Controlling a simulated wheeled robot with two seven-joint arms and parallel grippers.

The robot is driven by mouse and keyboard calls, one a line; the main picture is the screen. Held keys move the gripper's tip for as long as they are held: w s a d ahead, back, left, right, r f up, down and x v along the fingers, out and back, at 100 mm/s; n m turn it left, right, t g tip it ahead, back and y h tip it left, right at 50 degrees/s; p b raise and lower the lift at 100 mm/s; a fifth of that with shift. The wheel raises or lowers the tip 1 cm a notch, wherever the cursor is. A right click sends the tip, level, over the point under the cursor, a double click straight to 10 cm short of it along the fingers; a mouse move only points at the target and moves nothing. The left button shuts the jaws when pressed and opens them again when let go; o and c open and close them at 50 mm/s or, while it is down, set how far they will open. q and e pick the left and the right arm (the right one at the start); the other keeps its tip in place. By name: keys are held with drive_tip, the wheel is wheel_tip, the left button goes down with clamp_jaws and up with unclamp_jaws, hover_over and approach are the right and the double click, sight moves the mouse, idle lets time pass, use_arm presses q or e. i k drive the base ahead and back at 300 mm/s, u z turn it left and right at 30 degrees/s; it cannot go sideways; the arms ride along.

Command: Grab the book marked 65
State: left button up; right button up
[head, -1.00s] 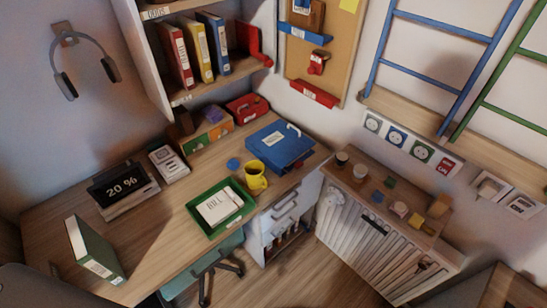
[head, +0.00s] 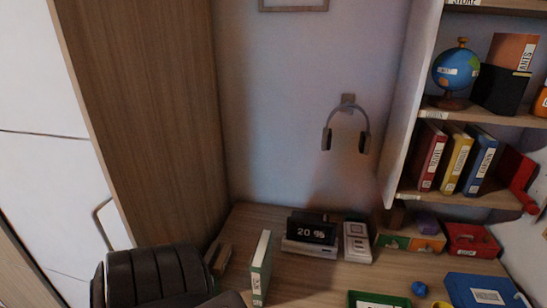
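I cannot read a 65 on any book. A green book (head: 261,266) with white pages stands upright on the left part of the desk, a pale label low on it. On the shelf at right stand a red book (head: 430,158), a yellow book (head: 456,162) and a blue book (head: 480,164), side by side, with white spine labels. A blue binder (head: 484,292) lies flat at the lower right, partly cut off by the frame. Neither of my grippers is in view.
A black chair (head: 158,272) stands before the desk (head: 285,280) at lower left. A clock display (head: 311,230) and a white device (head: 357,241) sit behind the green book. A green tray (head: 378,300) is partly cut off. Headphones (head: 346,130) hang on the wall.

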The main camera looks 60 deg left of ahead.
sight(261, 265)
drive_tip(key=u, duration=1.9)
drive_tip(key=k, duration=1.2)
drive_tip(key=z, duration=0.75)
drive_tip(key=i, duration=0.7)
drive_tip(key=z, duration=0.3)
